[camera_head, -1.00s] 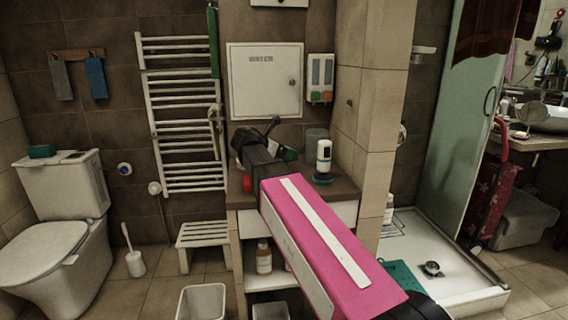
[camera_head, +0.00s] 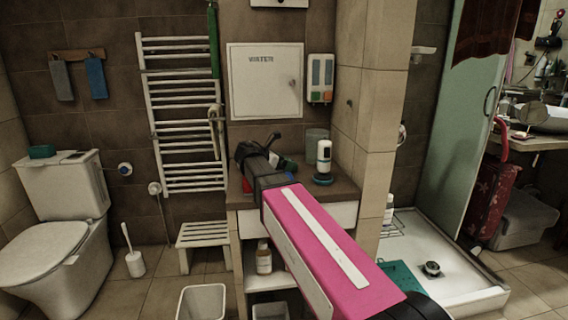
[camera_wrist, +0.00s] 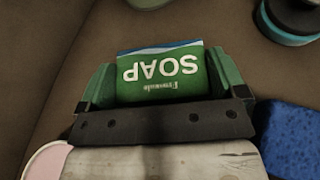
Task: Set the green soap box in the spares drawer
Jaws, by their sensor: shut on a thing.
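The green soap box (camera_wrist: 165,72), with white "SOAP" lettering upside down in the wrist view, sits between the fingers of my gripper (camera_wrist: 163,84). My gripper is shut on it, over the brown top of a cabinet (camera_head: 345,190). In the head view the soap box (camera_head: 287,163) is a small green patch just beyond my dark wrist, mostly hidden. A white drawer front (camera_head: 342,214) shows under the cabinet top, to the right of my arm. It looks closed, and no label is readable. My arm hides much of the cabinet front.
A blue sponge (camera_wrist: 295,138) lies close to my gripper.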

